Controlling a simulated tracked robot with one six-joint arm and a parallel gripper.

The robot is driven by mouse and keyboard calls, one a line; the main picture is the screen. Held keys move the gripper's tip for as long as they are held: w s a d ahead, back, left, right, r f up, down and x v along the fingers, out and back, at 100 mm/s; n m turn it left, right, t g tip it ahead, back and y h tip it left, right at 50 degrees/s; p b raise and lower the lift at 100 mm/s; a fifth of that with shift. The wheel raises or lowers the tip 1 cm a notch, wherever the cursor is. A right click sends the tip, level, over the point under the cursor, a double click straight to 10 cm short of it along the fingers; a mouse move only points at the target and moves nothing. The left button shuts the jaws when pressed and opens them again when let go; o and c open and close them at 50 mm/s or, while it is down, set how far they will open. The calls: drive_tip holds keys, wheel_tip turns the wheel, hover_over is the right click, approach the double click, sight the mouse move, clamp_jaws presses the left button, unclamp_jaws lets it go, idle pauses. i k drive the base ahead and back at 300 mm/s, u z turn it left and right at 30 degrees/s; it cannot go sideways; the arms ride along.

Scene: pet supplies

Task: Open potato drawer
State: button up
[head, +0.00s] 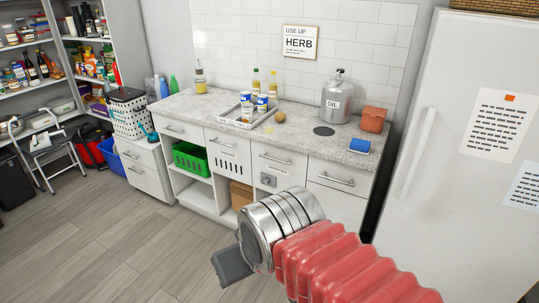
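A white counter unit holds a row of shut drawers under a speckled worktop. One drawer front (228,154) has rows of dark slots and a bar handle; it is shut, and no potato label can be read on it. To its right is a shut drawer (275,157) with a bar handle. A brown, potato-like round thing (280,117) lies on the worktop beside the tray. My gripper (232,267) is in front of the unit, low in the picture, apart from the drawers. Only one dark grey finger part shows, so its opening is hidden.
The worktop (185,107) bears a tray (236,117) with cans, bottles, an oil canister (337,98) and a blue sponge-like thing (360,146). A green basket (190,158) sits on an open shelf. A white fridge (440,150) stands right. The left floor (110,240) is clear.

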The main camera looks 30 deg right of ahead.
sight(290, 167)
drive_tip(key=z, duration=0.1)
drive_tip(key=i, duration=1.45)
drive_tip(key=z, duration=0.15)
